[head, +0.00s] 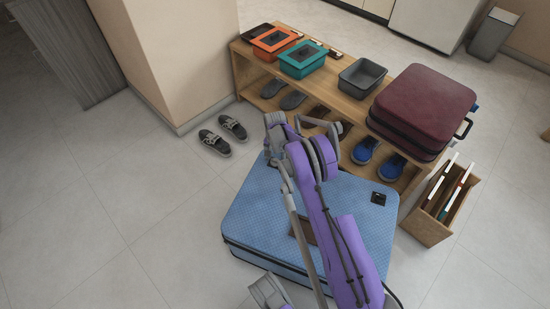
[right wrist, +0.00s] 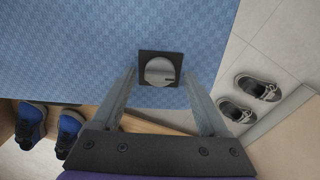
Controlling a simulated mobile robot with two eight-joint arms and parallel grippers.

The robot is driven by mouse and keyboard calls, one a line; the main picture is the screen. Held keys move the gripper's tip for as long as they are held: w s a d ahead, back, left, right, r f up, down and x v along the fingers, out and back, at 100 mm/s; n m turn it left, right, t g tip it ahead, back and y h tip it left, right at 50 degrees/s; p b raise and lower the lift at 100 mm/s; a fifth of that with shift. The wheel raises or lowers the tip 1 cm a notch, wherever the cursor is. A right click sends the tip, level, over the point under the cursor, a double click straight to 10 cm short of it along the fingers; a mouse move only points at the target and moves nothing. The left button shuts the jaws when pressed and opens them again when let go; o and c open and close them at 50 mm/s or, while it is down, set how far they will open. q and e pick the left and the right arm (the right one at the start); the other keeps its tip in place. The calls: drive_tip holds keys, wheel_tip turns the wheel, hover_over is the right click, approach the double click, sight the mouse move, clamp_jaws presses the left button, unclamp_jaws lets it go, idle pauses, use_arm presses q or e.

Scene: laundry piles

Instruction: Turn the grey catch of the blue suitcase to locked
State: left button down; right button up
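The blue suitcase (head: 255,205) lies flat on the floor in the head view, partly covered by my right arm. In the right wrist view its patterned blue top (right wrist: 70,45) carries the catch (right wrist: 160,71), a round grey knob on a square black plate. A small dark mark shows at the plate's lower right. My right gripper (right wrist: 160,76) is open, one finger on each side of the catch; I cannot tell whether they touch it. In the head view, my right gripper (head: 278,142) is over the suitcase's far edge. My left gripper (head: 268,291) shows partly at the bottom.
A wooden bench (head: 335,98) behind holds orange (head: 275,41) and teal (head: 303,60) boxes, a grey tray (head: 362,76) and a maroon suitcase (head: 425,103). Grey shoes (head: 224,135) stand left of it. A wooden crate (head: 428,230) is at right. Floor at left is clear.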

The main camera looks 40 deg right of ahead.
sight(275, 160)
wheel_tip(275, 160, up, 11)
drive_tip(key=p, duration=0.2)
drive_tip(key=shift+p, duration=0.35)
drive_tip(key=shift+f, duration=0.1)
idle(0.4)
